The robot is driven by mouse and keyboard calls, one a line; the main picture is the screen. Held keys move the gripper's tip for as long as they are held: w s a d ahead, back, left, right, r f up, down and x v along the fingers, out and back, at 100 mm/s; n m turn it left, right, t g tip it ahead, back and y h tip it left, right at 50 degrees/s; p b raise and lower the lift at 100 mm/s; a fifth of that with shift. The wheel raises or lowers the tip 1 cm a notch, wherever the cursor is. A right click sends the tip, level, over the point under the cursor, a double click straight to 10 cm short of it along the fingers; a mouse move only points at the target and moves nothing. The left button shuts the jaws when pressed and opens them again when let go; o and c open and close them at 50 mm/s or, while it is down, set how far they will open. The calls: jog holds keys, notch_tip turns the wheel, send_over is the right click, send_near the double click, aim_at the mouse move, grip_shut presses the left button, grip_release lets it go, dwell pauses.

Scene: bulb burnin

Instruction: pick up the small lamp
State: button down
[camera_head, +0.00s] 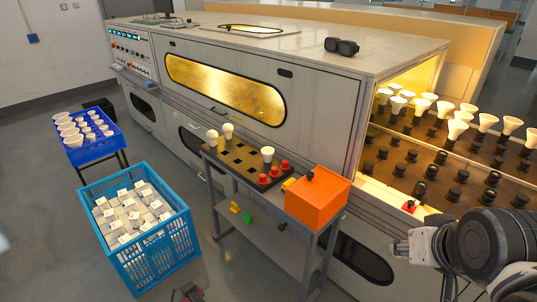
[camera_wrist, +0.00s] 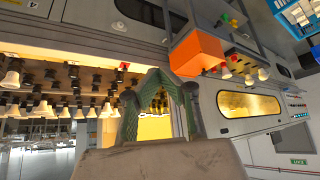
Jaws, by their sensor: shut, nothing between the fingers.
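Several white lamps are in view, and I cannot tell for sure which is the small lamp. On the cart (camera_head: 243,166), one lamp (camera_head: 268,154) stands at the right of the dark holder plate, and two more (camera_head: 228,130) stand at its far left end. Many lamps (camera_head: 455,128) stand in sockets inside the lit oven bay at right. The blue tray (camera_head: 80,153) at left holds larger and smaller lamps. My gripper (camera_head: 400,247) is at lower right in the head view, in front of the bay and apart from all lamps. In the wrist view its fingers (camera_wrist: 157,78) are together and empty.
An orange box (camera_head: 317,199) and red knobs (camera_head: 274,172) sit on the cart's right end. A blue crate (camera_head: 148,226) of white boxes stands on the floor at left. Dark goggles (camera_head: 341,46) lie on the oven top. Empty black sockets (camera_head: 433,172) line the bay's front.

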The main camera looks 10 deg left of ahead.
jog(key=c, duration=2.4)
grip_release()
jog(key=o, duration=1.6)
